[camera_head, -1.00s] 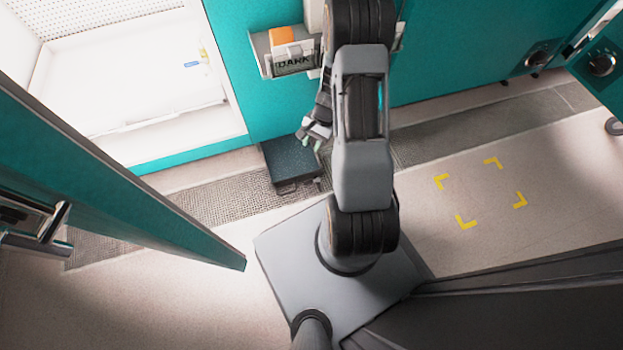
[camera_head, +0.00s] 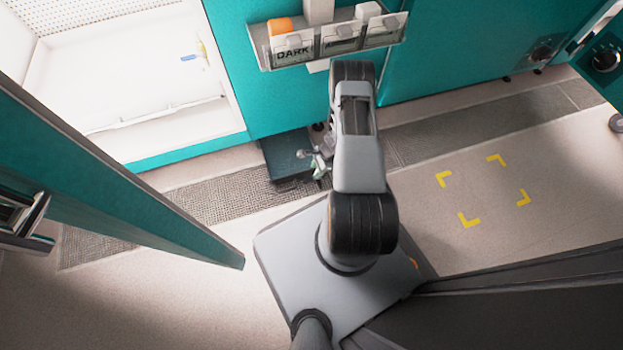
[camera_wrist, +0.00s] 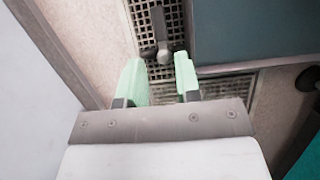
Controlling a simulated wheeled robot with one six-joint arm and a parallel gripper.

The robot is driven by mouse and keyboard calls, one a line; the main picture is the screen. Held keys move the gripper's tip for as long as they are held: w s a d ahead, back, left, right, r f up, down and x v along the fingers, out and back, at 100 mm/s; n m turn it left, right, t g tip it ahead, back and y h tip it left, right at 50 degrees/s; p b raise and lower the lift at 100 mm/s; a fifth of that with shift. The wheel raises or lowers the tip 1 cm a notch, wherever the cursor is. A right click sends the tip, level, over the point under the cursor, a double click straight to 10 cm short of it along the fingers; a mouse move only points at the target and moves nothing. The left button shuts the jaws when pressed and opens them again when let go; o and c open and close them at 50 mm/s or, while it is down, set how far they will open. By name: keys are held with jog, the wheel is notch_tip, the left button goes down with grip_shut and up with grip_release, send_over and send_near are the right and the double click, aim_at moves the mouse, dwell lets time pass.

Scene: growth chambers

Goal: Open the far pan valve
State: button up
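A grey valve lever with a rounded end (camera_wrist: 162,36) shows at the top of the wrist view, over a floor grating. It lies just beyond the gap between my fingertips and I see no contact. My gripper (camera_wrist: 158,64) has two pale green fingers, apart with nothing between them. In the head view my gripper (camera_head: 321,166) is low, at the right edge of the dark pan (camera_head: 284,158) on the floor. The pan also shows in the wrist view (camera_wrist: 250,30), right of the lever. In the head view the valve cannot be made out beside the arm.
A teal chamber wall carries a holder with a DARK card (camera_head: 292,52) above the pan. An open teal door (camera_head: 120,185) stands at the left, beside a bright chamber interior (camera_head: 130,75). Yellow corner marks (camera_head: 484,190) lie on clear floor at the right.

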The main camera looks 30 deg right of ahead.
aim_at(310, 179)
jog(key=b+x, duration=0.2)
jog(key=x, duration=0.4)
jog(key=shift+a+f, duration=0.15)
jog(key=shift+f, duration=0.15)
jog(key=shift+c, duration=0.4)
grip_shut()
